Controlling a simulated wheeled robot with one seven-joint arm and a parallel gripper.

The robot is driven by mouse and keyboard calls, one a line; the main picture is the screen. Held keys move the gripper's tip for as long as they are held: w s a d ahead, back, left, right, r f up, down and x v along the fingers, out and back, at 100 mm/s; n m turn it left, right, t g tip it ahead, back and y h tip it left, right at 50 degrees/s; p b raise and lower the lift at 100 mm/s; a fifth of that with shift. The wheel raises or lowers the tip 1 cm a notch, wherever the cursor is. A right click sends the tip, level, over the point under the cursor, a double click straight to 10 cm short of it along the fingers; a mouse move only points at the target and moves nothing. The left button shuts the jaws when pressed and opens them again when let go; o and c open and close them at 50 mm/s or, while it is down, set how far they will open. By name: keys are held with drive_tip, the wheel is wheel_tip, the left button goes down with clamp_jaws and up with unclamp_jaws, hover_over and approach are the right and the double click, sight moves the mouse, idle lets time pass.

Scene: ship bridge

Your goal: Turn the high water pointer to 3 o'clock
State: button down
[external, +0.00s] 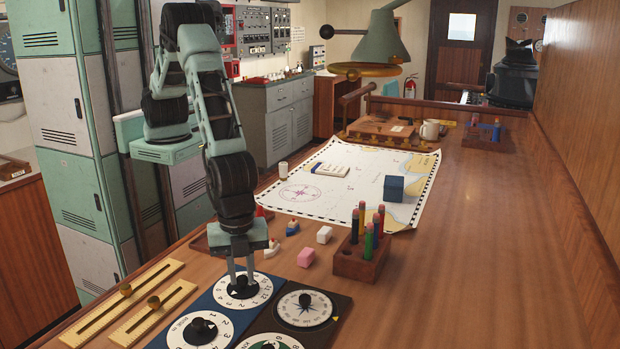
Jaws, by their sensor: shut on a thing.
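A white dial with numbers around its rim (259,298) lies on the blue panel at the front of the desk. It looks like a clock face, but its label is too small to read. My gripper (240,284) points straight down over its middle, with both fingers closed around the dark knob (240,291) there. The fingers hide part of the knob and face, so I cannot tell which hour the pointer marks.
Close by are a numbered dial (183,337), a compass dial (286,314) and a partly cut-off dial (250,344). Brass sliders (127,304) lie left. The desk's right side is clear.

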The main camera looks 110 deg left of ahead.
sight(242, 277)
drive_tip(key=shift+n+b, duration=0.45)
drive_tip(key=shift+n, duration=1.05)
drive_tip(key=c, duration=1.3)
unclamp_jaws()
drive_tip(key=shift+o, duration=0.2)
drive_tip(key=shift+r, duration=0.1)
wheel_tip(242, 277, up, 17)
drive_tip(key=b, duration=0.3)
drive_tip(key=shift+r+b, duration=0.15)
drive_tip(key=shift+b, duration=0.25)
